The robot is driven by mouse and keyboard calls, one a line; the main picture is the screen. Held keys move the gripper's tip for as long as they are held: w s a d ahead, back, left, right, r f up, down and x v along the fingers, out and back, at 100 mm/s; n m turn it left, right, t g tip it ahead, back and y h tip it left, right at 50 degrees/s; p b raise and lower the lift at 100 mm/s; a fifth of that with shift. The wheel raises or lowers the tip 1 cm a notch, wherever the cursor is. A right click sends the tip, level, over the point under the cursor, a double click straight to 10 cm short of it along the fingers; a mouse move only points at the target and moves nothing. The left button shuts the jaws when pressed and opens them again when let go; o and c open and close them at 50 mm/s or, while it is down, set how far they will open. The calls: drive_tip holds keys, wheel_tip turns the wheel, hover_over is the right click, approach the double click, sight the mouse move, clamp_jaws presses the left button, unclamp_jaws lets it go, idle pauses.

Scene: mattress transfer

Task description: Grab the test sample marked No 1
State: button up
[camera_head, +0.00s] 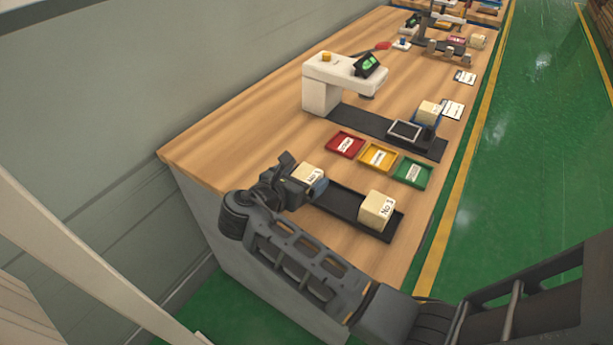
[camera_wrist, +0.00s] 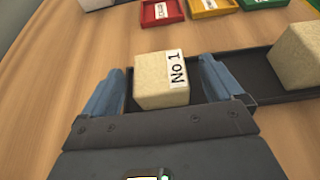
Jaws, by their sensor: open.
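The test sample marked No 1 (camera_wrist: 161,80) is a pale beige block with a white label, in the middle of the wrist view. It stands at one end of a dark tray (camera_wrist: 233,58). My gripper (camera_wrist: 168,84) is open, with one blue-grey finger on each side of the sample. I cannot tell whether the fingers touch it. In the head view the No 1 sample (camera_head: 306,172) is partly hidden by my gripper (camera_head: 300,186). A sample marked No 3 (camera_head: 377,208) stands at the tray's other end.
Red (camera_head: 344,144), yellow (camera_head: 378,157) and green (camera_head: 412,171) labelled trays lie just beyond the dark tray. A white test machine (camera_head: 320,88) stands farther back on the wooden table (camera_head: 235,140). Another block (camera_head: 429,111) sits near the machine. The table's near-left top is clear.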

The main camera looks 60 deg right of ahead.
sight(304, 176)
drive_tip(key=x, duration=0.3)
drive_tip(key=shift+d+f, duration=0.15)
drive_tip(key=c, duration=1)
